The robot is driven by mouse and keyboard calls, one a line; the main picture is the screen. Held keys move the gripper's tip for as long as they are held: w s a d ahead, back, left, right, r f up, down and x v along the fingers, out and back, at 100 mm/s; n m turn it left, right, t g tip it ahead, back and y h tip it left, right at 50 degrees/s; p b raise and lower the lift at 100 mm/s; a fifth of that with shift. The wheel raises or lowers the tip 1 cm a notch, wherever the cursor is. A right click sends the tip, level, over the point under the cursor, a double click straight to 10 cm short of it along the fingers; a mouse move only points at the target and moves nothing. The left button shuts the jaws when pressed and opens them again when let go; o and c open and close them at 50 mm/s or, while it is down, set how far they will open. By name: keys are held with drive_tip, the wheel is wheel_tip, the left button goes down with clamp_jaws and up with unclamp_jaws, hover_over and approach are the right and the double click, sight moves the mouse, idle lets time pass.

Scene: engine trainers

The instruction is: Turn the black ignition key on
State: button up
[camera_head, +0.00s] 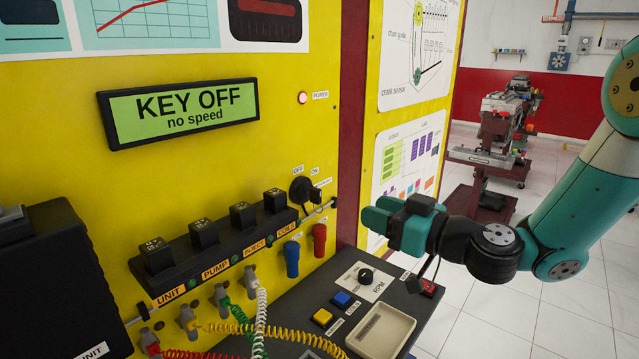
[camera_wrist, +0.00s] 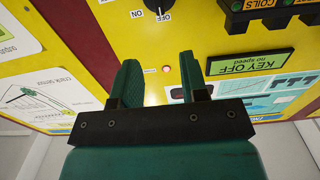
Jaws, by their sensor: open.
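The black ignition key (camera_head: 303,190) sits in the yellow panel (camera_head: 270,130), just below small OFF and ON labels. In the wrist view the key (camera_wrist: 152,4) is cut by the top edge, with the labels upside down. A green display (camera_head: 183,112) reads "KEY OFF, no speed"; it also shows in the wrist view (camera_wrist: 251,64). My gripper (camera_head: 372,212) is right of the key and apart from it, in front of the panel's right side. Its teal fingers (camera_wrist: 160,78) are open with nothing between them. The key's exact angle is hard to tell.
Red (camera_head: 319,240) and blue (camera_head: 292,258) plugs stick out below the key. A row of black blocks (camera_head: 205,233) is at its left, with coiled cables below. A sloping console (camera_head: 340,285) carries buttons and an RPM knob. A pale tray (camera_head: 381,331) sits on it.

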sight(320, 191)
drive_tip(key=p+x, duration=0.6)
drive_tip(key=x, duration=0.6)
drive_tip(key=shift+a+r+p, duration=0.15)
drive_tip(key=shift+p, duration=0.15)
drive_tip(key=shift+w+a, duration=0.45)
drive_tip(key=shift+a, duration=0.05)
clamp_jaws()
